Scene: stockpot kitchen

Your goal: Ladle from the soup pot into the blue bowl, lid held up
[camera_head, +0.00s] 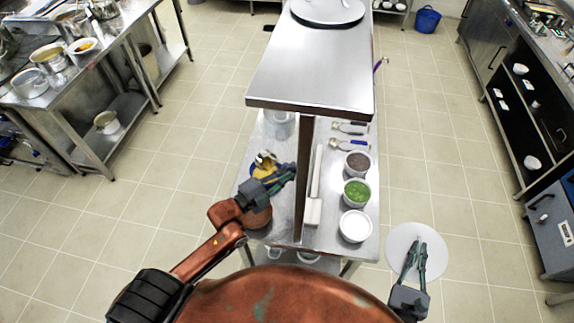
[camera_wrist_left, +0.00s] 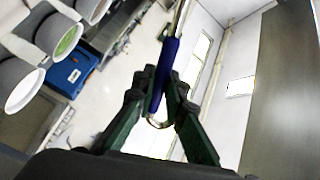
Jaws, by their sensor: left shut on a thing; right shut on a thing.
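My left gripper (camera_head: 290,174) is at the left half of the steel counter, beside the shelf post. In the left wrist view its fingers (camera_wrist_left: 168,100) are shut on the blue handle (camera_wrist_left: 166,72) of a metal utensil, which I take for the ladle. Yellow food (camera_head: 263,171) with a blue rim beside it, apparently the blue bowl (camera_head: 252,167), lies just left of this gripper and is partly hidden. A rounded brown shape, perhaps the soup pot, is below the gripper; I cannot tell. My right gripper (camera_head: 412,246) is shut on a round pale lid (camera_head: 430,262), held right of the counter above the floor.
A raised steel shelf (camera_head: 318,75) overhangs the counter. Containers with brown (camera_head: 358,160), green (camera_head: 356,191) and white (camera_head: 355,226) contents line its right side, with spare utensils (camera_head: 348,143) behind. Tables with pots (camera_head: 30,83) stand left, cabinets right.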

